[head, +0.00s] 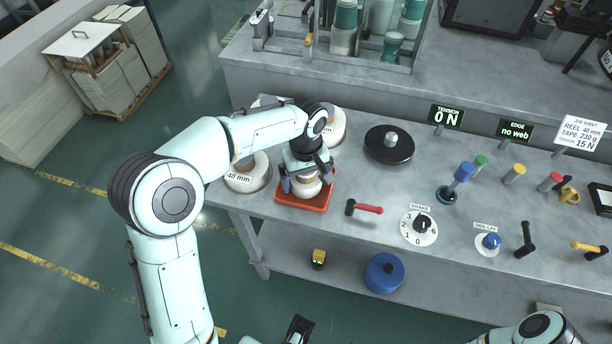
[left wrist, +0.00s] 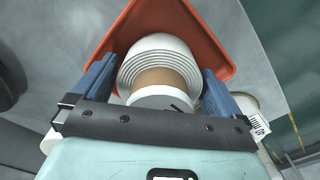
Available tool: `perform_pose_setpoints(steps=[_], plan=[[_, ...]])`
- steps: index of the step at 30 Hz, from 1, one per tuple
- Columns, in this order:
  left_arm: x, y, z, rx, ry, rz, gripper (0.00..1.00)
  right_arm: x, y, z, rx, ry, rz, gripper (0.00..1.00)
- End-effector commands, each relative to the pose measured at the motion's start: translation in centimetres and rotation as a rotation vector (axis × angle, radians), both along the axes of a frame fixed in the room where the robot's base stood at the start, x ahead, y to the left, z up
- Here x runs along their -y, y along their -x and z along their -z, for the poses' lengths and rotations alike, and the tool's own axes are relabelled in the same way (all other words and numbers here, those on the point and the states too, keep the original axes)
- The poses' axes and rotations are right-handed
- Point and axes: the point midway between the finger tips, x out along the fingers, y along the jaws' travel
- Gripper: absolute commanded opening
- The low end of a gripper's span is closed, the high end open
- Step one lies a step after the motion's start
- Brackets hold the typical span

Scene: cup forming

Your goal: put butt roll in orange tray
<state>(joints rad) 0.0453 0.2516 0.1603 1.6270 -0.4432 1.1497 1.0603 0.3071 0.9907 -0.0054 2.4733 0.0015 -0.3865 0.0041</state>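The orange tray (head: 305,207) lies on the grey bench near its front left edge. It also shows in the left wrist view (left wrist: 208,38). A white roll with a brown core, which looks like the butt roll (head: 308,188), is over or in the tray; contact with its floor is not clear. My left gripper (head: 308,180) points down over the tray, with one blue finger on each side of the roll. In the left wrist view the roll (left wrist: 160,52) sits between the fingertips, very close to both; whether they press on it is unclear.
White reels, one marked 40 mm (head: 247,180), stand left of and behind the tray. A red-handled tool (head: 367,209) lies to its right. A black disc (head: 389,145) is behind that. A dial (head: 419,228) and several coloured knobs fill the right. A blue drum (head: 384,274) is below.

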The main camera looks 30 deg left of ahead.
Motion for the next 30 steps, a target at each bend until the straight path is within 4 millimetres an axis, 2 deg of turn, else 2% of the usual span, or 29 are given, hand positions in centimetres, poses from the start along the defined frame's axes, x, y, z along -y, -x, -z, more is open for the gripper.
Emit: perform_pose_setpoints(steps=[7, 21, 25, 30], plan=[[0.0, -0.1, -1.0, 0.004, 0.000, -0.001, 1.00, 0.0, 0.0, -0.3, -0.001, 0.000, 0.000, 0.65], [0.0, -0.1, -10.3, 0.005, 0.001, 0.000, 1.00, 0.0, -0.5, -2.0, 0.006, 0.000, 0.000, 0.65], [0.0, -0.1, -11.8, 0.003, 0.000, 0.000, 1.00, 0.0, -0.6, -2.3, 0.007, 0.000, 0.000, 0.65], [0.0, 0.0, -12.4, 0.000, 0.000, 0.000, 1.00, 0.0, -0.6, -2.4, 0.007, 0.000, -0.001, 0.65]])
